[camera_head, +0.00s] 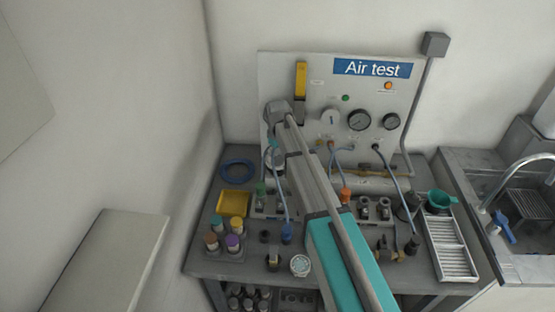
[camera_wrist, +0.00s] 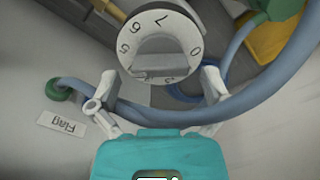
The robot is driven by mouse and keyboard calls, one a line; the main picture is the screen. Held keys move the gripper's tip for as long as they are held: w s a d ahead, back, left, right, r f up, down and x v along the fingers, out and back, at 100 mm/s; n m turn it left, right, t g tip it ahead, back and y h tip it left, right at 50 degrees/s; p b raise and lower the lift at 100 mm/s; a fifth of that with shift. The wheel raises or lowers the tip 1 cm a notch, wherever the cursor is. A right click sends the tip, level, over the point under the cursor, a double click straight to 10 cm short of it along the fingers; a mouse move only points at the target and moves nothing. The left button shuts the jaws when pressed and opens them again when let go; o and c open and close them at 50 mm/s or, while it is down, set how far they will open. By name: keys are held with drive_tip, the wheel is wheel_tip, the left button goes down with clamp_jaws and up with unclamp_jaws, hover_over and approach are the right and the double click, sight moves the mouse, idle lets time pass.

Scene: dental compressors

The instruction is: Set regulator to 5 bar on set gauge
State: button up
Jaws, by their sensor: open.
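A white round knob (camera_wrist: 160,45) with numbers around its rim and a grey raised grip bar is at the top middle of the wrist view. My gripper (camera_wrist: 158,80) is open, one finger on each side of the knob's lower part; I cannot tell whether they touch it. My arm crosses in front of the panel's left side.
The bench holds a yellow tray (camera_head: 233,204), capped bottles (camera_head: 233,243), hoses and fittings. A sink (camera_head: 515,210) is at right.

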drive_tip(key=shift+f, duration=0.2)
drive_tip(key=c, duration=1)
drive_tip(key=shift+m, duration=1.6)
drive_tip(key=shift+c, duration=0.2)
drive_tip(key=o, duration=1)
drive_tip(key=shift+o, duration=0.2)
drive_tip(key=shift+n, duration=0.4)
drive_tip(key=shift+n, duration=1.1)
wheel_tip(320, 180, up, 14)
drive_tip(key=p, duration=1.3)
drive_tip(key=shift+p, duration=0.35)
